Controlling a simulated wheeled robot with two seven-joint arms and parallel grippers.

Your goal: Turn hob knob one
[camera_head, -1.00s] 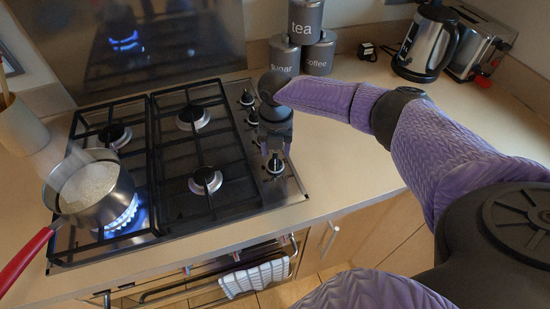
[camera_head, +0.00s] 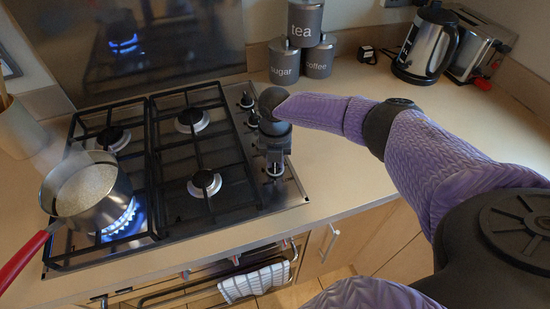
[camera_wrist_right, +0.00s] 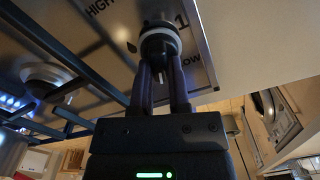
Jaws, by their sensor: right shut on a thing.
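The hob (camera_head: 158,236) is a steel gas hob with black grates and a column of knobs along its right side. Hob knob one (camera_wrist_right: 160,42) is round with a pale ring, next to a printed "1", "HIGH" and "LOW" in the right wrist view. It is the front knob in the head view (camera_head: 275,169). My right gripper (camera_head: 275,157) is over it from above, and its two fingers (camera_wrist_right: 165,72) are shut on the knob in the wrist view. The gripper partly hides the knob in the head view. My left gripper is not in view.
A steaming pot (camera_head: 95,208) with a red handle (camera_head: 22,262) stands over a lit blue flame on the front left burner. Sugar (camera_head: 284,62), coffee (camera_head: 320,57) and tea (camera_head: 305,20) canisters are at the back. A kettle (camera_head: 425,45) and toaster (camera_head: 480,50) stand back right.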

